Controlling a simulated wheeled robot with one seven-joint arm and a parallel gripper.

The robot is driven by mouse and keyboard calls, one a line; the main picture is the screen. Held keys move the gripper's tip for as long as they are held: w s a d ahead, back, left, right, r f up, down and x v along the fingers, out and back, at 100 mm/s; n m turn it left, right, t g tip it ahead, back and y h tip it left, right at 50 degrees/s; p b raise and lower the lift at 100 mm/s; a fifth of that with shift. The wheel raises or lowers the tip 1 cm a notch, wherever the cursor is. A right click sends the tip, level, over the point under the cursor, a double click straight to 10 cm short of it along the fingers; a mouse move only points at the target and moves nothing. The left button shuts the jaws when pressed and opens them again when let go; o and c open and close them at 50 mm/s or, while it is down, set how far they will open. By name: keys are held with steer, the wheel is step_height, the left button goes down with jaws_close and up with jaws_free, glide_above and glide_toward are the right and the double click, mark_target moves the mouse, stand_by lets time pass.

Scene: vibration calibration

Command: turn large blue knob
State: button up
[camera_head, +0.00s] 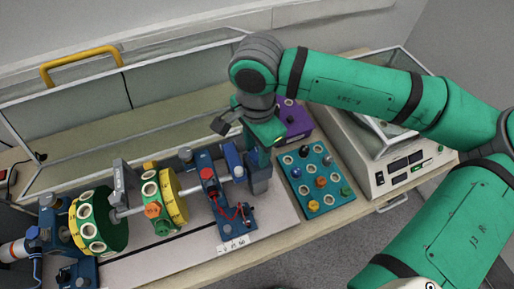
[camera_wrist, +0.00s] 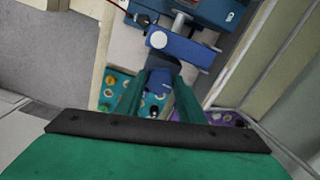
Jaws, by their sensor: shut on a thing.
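My green gripper (camera_wrist: 160,80) is shut on a blue knob (camera_wrist: 163,63) in the wrist view. The knob lies between the two green fingers, at one end of the blue block (camera_wrist: 192,50). In the head view my gripper (camera_head: 262,148) reaches down at the right end of the shaft rig. The fingertips and the knob are mostly hidden there by the gripper and the rig. A blue lever-like part (camera_head: 233,160) shows just left of my gripper, above the dark blue end support (camera_head: 260,180).
A teal panel (camera_head: 297,183) with several sockets lies right of the rig, and a purple box (camera_head: 297,118) stands behind it. A white instrument (camera_head: 372,170) stands farther right. The shaft carries a yellow disc (camera_head: 174,195) and green drum (camera_head: 88,222). Glass panels (camera_head: 80,108) stand behind.

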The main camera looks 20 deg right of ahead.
mark_target(257, 154)
steer(key=m, duration=0.6)
steer(key=shift+d, duration=0.1)
steer(key=shift+m, duration=2.7)
steer(key=o, duration=1.1)
step_height(257, 154, up, 11)
steer(key=shift+f, duration=0.1)
